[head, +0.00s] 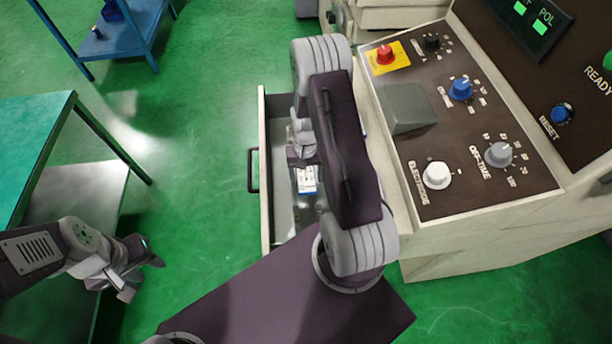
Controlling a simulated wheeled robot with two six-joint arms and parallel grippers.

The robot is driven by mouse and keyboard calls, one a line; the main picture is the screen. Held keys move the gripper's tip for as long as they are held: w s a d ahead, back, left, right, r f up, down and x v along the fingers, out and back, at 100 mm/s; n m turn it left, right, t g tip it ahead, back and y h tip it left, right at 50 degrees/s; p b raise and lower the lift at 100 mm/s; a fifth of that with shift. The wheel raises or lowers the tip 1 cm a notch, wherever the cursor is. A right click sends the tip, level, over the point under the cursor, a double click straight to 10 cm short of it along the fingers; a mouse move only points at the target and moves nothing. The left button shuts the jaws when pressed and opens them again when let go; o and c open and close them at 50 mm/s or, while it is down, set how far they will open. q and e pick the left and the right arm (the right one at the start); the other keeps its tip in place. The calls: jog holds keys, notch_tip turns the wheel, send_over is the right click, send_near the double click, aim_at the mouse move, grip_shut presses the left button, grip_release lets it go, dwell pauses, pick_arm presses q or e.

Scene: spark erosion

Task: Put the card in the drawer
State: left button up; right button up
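The drawer (262,222) is pulled open from the cream machine cabinet, its black handle facing left. A small white and blue card (307,182) shows inside the drawer's outline, just below my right gripper (304,166). My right arm reaches over the drawer and hides much of its inside and part of that gripper. I cannot tell whether the fingers hold the card or whether the card rests on the drawer floor. My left gripper (148,258) is at the lower left, well away from the drawer; its finger opening is unclear.
The machine's control panel (465,150) with knobs and a red button (385,55) stands right of the drawer. A green-topped table (30,135) is at the left and a blue stand (115,40) at the upper left. Green floor (200,120) lies clear between table and drawer.

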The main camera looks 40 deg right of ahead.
aim_at(305, 175)
notch_tip(305, 175, up, 12)
jog(key=w+p, duration=0.1)
jog(key=s+a+r+n+t, duration=0.1)
jog(key=s+a+r+n, duration=0.1)
jog(key=s+a+r, duration=0.1)
jog(key=s+a+r+n+t, duration=0.1)
jog(key=s+a+r+n, duration=0.2)
jog(key=s+a, duration=0.2)
jog(key=a, duration=0.3)
jog(key=shift+a+n, duration=0.2)
jog(key=shift+n, duration=0.1)
